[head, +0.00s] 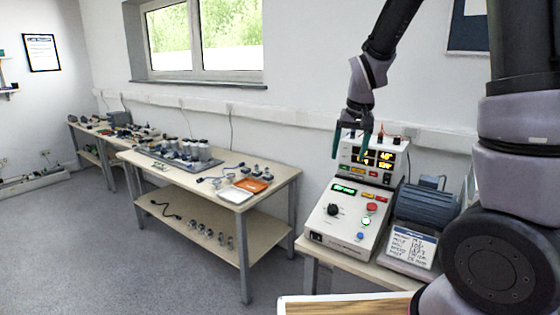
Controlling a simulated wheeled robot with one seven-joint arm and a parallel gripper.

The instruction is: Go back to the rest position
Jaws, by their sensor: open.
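My gripper (350,147) hangs pointing down in the head view, in front of the upper display of a white calibration instrument (325,222). Its dark green fingers look apart, with nothing seen between them. Whether the fingers touch the instrument cannot be told from this view. The instrument has lit displays, a black knob (333,210) and red and green buttons on its sloped panel. My arm reaches in from the upper right.
A blue-grey device (426,205) with a handwritten card (408,247) stands right of the instrument. A two-tier workbench (272,196) with sensors and an orange tray (252,185) is at middle left. A wooden surface (345,306) lies at the bottom. Grey floor is clear at left.

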